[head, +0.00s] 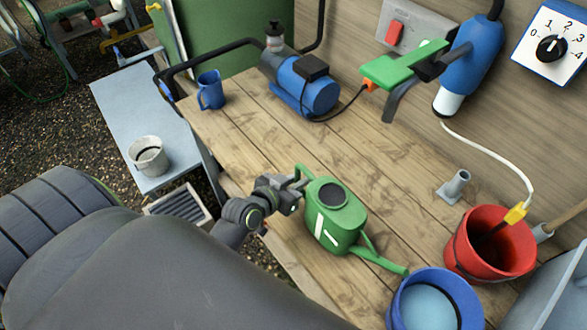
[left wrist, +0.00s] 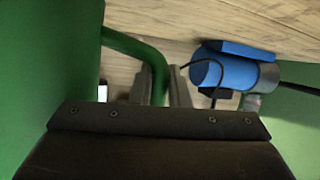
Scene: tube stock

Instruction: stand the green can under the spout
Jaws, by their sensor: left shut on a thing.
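The green can (head: 322,222) is a watering can with a dark round opening on top, a white mark on its side and a long spout pointing lower right. My left gripper (head: 298,184) is shut on its handle, at the can's upper left. In the left wrist view the green handle (left wrist: 158,75) runs between the fingers. The can is roughly upright over the wooden bench; I cannot tell whether its base touches. A grey downturned spout (head: 393,105) with a green lever (head: 405,66) shows at the back wall. My right gripper is not in view.
A blue bucket (head: 402,318) holding water and a red bucket (head: 462,258) stand close to the can's spout. A grey upright stub (head: 455,186), blue mug (head: 210,92) and blue pump (head: 310,92) are on the bench (head: 370,150). The bench middle is clear.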

